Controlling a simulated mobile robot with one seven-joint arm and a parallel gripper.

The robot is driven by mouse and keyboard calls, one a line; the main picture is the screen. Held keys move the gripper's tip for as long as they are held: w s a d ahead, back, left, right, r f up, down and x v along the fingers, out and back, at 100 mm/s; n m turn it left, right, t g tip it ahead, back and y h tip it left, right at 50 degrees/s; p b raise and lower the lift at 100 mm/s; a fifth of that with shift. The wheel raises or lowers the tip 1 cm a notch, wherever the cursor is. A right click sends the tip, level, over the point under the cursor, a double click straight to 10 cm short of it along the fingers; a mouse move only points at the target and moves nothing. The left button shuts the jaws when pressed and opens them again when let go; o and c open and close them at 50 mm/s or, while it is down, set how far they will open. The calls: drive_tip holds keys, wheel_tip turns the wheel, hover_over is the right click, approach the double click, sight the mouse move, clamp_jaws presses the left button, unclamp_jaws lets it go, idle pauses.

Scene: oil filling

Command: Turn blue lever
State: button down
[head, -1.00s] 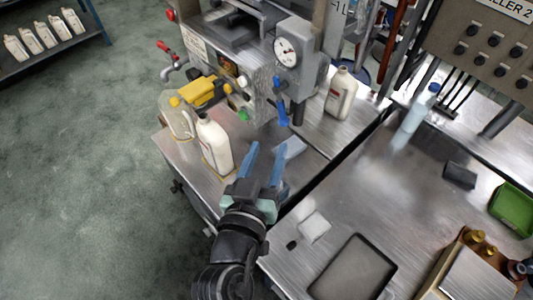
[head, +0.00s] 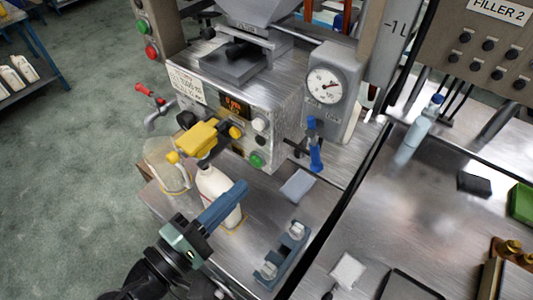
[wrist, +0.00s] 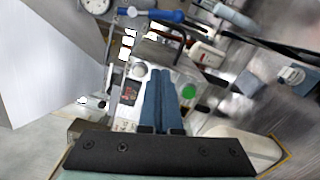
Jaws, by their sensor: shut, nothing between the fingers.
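The blue lever (head: 315,146) hangs about upright from a valve below the round gauge on the filling machine. In the wrist view a blue lever (wrist: 152,14) runs across the top. My gripper (head: 240,190) is shut and empty, with its two blue fingers side by side. It is to the left of the lever and nearer the camera, apart from it. The fingers also show in the wrist view (wrist: 163,75), pointing at the machine face. In the head view my gripper covers part of a white bottle (head: 215,182).
A yellow nozzle block (head: 204,136) hangs over the white bottle. A red-handled tap (head: 150,95) sticks out at left. A green button (head: 257,160) is on the machine's front. A blue-grey holder (head: 283,258) lies on the bench. A light blue bottle (head: 417,125) stands right.

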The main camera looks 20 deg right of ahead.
sight(316, 142)
drive_tip(key=w+d+r+p, duration=0.1)
drive_tip(key=w+d+p, duration=0.2)
drive_tip(key=d+p, duration=0.3)
drive_tip(key=d, duration=0.5)
drive_tip(key=shift+d, duration=0.15)
drive_tip(key=shift+r, duration=0.1)
